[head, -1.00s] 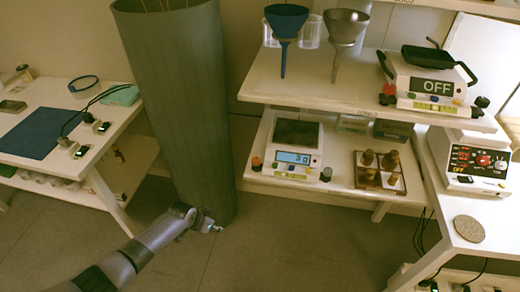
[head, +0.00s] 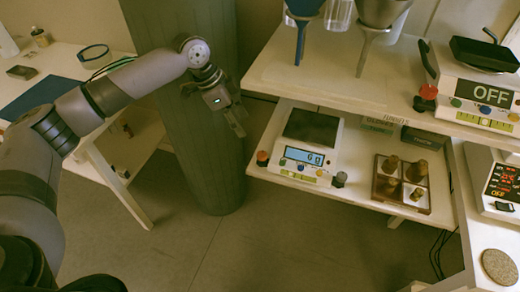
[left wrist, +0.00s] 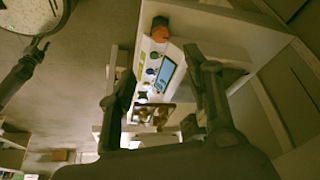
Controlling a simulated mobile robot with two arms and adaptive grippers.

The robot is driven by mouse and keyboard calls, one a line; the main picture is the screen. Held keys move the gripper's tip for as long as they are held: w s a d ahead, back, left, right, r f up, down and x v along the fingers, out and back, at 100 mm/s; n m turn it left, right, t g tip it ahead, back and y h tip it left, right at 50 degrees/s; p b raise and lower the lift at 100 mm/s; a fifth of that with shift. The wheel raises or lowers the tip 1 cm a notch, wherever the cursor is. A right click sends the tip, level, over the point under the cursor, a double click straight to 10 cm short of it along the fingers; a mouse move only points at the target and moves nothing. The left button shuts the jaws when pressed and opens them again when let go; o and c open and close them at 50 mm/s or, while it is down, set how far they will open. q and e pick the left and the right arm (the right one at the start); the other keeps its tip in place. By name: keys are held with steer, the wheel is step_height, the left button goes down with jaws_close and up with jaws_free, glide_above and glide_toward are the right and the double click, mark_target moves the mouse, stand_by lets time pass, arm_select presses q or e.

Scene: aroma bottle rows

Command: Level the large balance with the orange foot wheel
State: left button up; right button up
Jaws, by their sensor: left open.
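The balance (head: 311,143) with a dark pan and a lit blue display stands on the lower shelf. Its orange foot wheel (head: 262,157) is at the front left corner and a dark foot wheel (head: 340,178) at the front right. A yellow-green level strip (head: 298,176) runs along its front; its bubble is too small to read. My left gripper (head: 237,118) is open and empty, left of the balance and a little above the orange wheel, apart from it. In the left wrist view, the orange wheel (left wrist: 160,34) shows beyond the open fingers (left wrist: 160,62). My right gripper is out of view.
The upper shelf (head: 335,75) overhangs behind, with funnels and another balance (head: 478,90) showing OFF. A grey-green column (head: 215,175) stands behind my left arm. The floor in front is clear.

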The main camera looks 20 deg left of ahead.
mark_target(261, 154)
arm_select(q)
steer(key=x, duration=1.4)
steer(key=shift+w+f, duration=0.2)
steer(key=shift+f, duration=0.15)
steer(key=shift+c, duration=0.3)
jaws_close()
